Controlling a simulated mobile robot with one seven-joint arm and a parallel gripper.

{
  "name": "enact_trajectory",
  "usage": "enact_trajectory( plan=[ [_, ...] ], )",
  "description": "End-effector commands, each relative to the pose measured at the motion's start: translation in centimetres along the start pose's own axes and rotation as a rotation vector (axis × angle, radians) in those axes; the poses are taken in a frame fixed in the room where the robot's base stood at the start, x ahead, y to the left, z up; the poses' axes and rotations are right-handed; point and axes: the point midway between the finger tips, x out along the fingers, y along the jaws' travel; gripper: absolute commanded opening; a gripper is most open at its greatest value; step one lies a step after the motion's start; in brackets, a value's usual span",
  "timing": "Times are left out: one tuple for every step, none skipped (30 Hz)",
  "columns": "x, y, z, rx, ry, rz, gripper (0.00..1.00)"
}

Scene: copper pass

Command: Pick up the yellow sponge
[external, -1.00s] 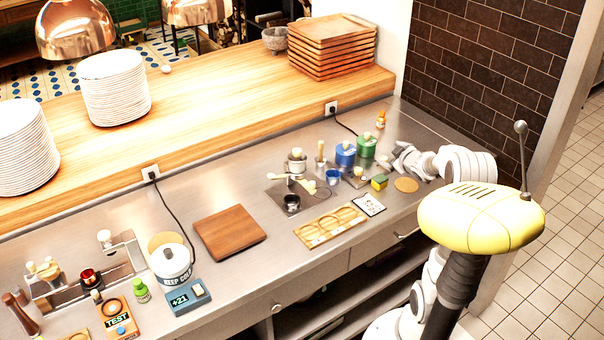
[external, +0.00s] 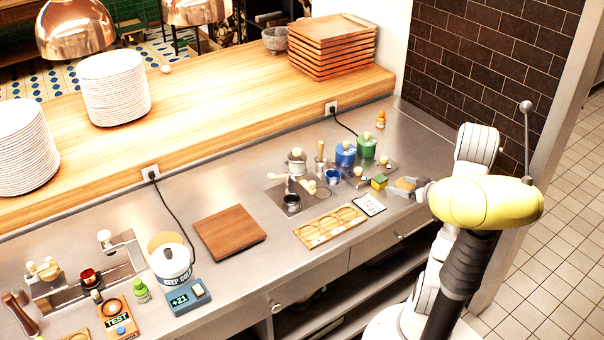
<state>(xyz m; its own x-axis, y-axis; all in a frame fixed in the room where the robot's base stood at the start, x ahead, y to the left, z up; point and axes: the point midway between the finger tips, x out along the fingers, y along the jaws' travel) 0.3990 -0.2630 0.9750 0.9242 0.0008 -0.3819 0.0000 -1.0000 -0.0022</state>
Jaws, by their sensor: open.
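The yellow sponge (external: 379,184), a small block with a green top, sits on the steel counter (external: 340,258) right of the wooden tray. My gripper (external: 393,187) is low over the counter just to the right of the sponge. Its fingers point left toward the sponge and are open, with nothing seen between them. Whether a fingertip touches the sponge is too small to tell. A round tan disc (external: 405,183) shows at the gripper, partly hidden by it.
A blue canister (external: 345,154) and a green canister (external: 366,147) stand behind the sponge. A small blue cup (external: 332,177) is to its left. A white card (external: 369,205) and a wooden tray (external: 330,225) lie in front and left. The counter's front edge is close.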

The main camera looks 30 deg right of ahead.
Motion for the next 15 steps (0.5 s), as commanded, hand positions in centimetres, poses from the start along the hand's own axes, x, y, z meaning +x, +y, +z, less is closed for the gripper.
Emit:
enact_trajectory(
  plan=[
    [1.3, -0.1, 0.3, -0.002, -0.001, -0.004, 0.93],
    [1.9, -0.1, 0.2, -0.002, 0.0, -0.004, 0.93],
    [2.6, -0.1, 0.2, -0.002, -0.001, -0.003, 0.93],
    [3.1, -0.1, 0.2, -0.002, -0.001, -0.002, 0.93],
    [3.5, 0.0, 0.2, -0.003, -0.001, -0.003, 0.93],
    [4.0, -0.1, 0.1, -0.002, 0.0, -0.002, 0.93],
    [4.2, 0.0, 0.1, -0.002, 0.0, -0.002, 0.93],
    [4.5, 0.0, 0.1, -0.002, 0.0, -0.001, 0.93],
    [4.7, 0.0, 0.1, -0.002, -0.001, 0.0, 0.93],
    [4.8, 0.0, 0.1, -0.002, -0.001, 0.0, 0.93],
    [4.9, 0.0, 0.1, -0.002, -0.001, 0.0, 0.93],
    [5.2, 0.0, 0.1, -0.002, -0.001, 0.0, 0.93],
    [5.5, 0.0, 0.2, -0.001, -0.001, 0.0, 0.93],
    [5.8, -0.1, 0.2, -0.001, -0.001, -0.001, 0.93],
    [6.5, -0.1, 0.3, -0.002, 0.0, -0.002, 0.93]
  ],
)
